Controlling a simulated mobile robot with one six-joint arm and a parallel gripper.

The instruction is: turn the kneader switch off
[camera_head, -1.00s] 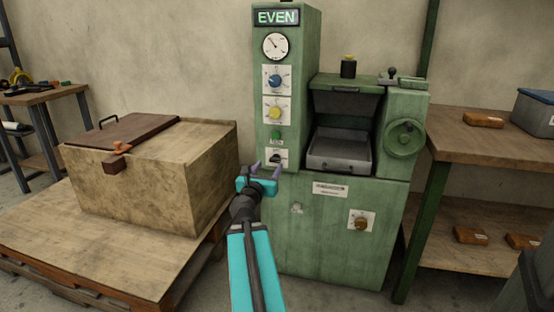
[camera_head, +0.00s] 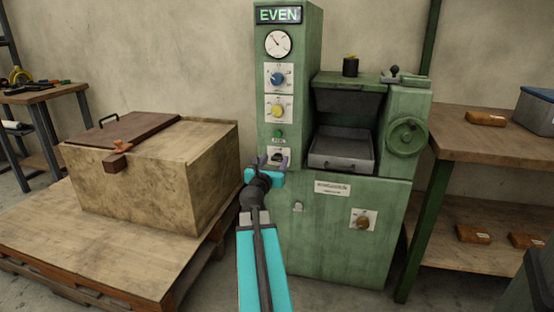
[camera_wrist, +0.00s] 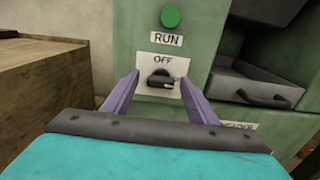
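The kneader switch is a black rotary knob (camera_wrist: 161,78) on a white plate marked OFF at the top, on the green machine (camera_wrist: 212,22). Its pointer lies roughly sideways, toward the right in the wrist view, not up at OFF. My gripper (camera_wrist: 162,74) is open and empty. Its two purple fingers stand to the left and right of the knob, with no visible contact. In the head view my gripper (camera_head: 274,162) is just in front of the switch plate (camera_head: 279,152) and hides part of the knob.
A green button or lamp (camera_wrist: 171,16) sits above a RUN label over the switch. Blue (camera_head: 278,79) and yellow (camera_head: 277,111) dials are higher up. A metal tray (camera_head: 340,150) sits to the right. A large wooden box (camera_head: 150,170) stands on the left.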

